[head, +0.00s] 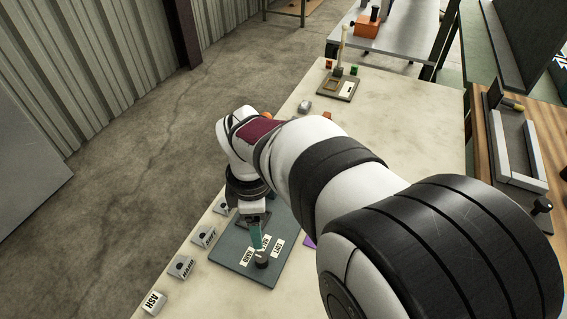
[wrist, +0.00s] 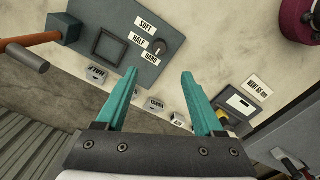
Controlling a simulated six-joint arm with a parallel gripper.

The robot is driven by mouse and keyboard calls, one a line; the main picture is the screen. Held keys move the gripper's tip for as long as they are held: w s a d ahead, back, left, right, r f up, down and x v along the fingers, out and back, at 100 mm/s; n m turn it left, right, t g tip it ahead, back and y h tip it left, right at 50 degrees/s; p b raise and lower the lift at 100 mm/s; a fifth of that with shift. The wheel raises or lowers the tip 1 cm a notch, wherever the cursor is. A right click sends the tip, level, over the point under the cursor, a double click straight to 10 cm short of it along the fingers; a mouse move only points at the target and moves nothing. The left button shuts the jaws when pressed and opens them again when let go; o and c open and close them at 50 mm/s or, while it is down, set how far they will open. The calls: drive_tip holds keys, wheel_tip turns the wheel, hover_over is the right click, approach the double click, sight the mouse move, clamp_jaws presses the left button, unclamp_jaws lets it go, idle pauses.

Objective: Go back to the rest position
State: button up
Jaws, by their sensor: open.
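My gripper (head: 257,246) is low over the grey-blue panel (head: 232,262) near the table's left edge. In the wrist view my gripper (wrist: 158,75) has its two teal fingers spread wide, with nothing between them. The panel (wrist: 88,76) there bears a dark round knob (wrist: 158,47), a square frame (wrist: 110,46) and white labels reading SOFT, HALF and HARD. The knob (head: 262,262) shows just beyond the fingertips in the head view. Whether the fingers touch anything cannot be told. My arm covers much of the table in the head view.
Several white labelled blocks, one marked ASH (head: 154,302), line the table's left edge. A hammer (wrist: 28,48) lies left in the wrist view.

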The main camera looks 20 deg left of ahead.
idle(0.3)
drive_tip(key=s+d+r+m+y, duration=0.1)
drive_tip(key=s+d+r+m, duration=0.2)
drive_tip(key=d+m, duration=0.7)
drive_tip(key=s+d+r+m, duration=0.2)
drive_tip(key=d+r+m, duration=0.1)
drive_tip(key=d+m, duration=0.7)
drive_tip(key=s+d+f+m, duration=0.1)
drive_tip(key=s+d+m, duration=0.4)
drive_tip(key=s+m, duration=0.2)
drive_tip(key=shift+f+m+y, duration=0.4)
drive_tip(key=shift+m, duration=0.7)
